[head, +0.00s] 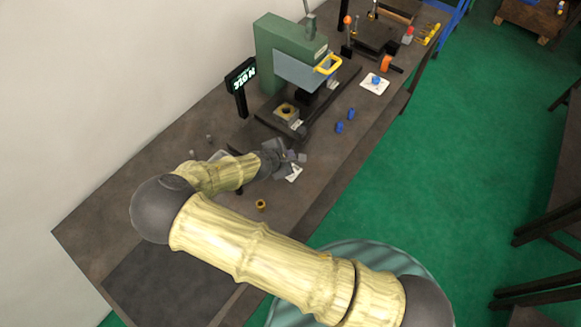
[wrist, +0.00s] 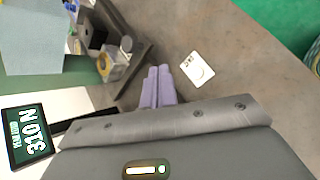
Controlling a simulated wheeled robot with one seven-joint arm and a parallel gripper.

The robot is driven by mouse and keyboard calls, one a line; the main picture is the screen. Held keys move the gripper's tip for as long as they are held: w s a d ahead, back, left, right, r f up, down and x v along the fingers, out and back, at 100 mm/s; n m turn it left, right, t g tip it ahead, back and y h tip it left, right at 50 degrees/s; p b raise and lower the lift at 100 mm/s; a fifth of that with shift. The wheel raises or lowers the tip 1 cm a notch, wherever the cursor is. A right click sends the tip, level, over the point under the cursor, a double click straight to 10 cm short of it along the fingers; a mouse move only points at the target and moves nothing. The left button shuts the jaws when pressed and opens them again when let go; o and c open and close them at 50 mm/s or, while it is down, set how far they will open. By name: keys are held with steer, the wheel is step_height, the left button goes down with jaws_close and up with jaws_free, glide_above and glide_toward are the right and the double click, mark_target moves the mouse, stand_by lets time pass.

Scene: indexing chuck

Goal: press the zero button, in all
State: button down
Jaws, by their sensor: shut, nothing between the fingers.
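A small white plate (head: 295,173) with a dark marking lies on the bench beside my gripper (head: 299,157). In the wrist view this white plate (wrist: 197,69) lies to the right of the fingertips and shows a small round shape; I cannot read its label. A second white plate (head: 372,88), with a blue round piece on it, lies farther along the bench. I cannot tell for sure which is the zero button. My gripper's purple-grey fingers (wrist: 158,85) are together and empty, apart from the plate in the picture.
Blue pieces (head: 345,120) and a brass ring (head: 261,204) lie on the bench. Bare bench lies along the front edge.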

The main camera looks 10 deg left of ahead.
steer(key=shift+w, duration=0.1)
steer(key=shift+f, duration=0.15)
step_height(320, 180, down, 9)
steer(key=b, duration=0.6)
steer(key=shift+r, duration=0.2)
steer(key=shift+b, duration=0.3)
stand_by(1.6)
steer(key=shift+f, duration=0.4)
steer(key=shift+f+b, duration=0.6)
steer(key=shift+b, duration=0.05)
stand_by(0.9)
steer(key=shift+r, duration=0.1)
steer(key=shift+r+p, duration=0.7)
steer(key=shift+r, duration=0.2)
steer(key=shift+r, duration=0.1)
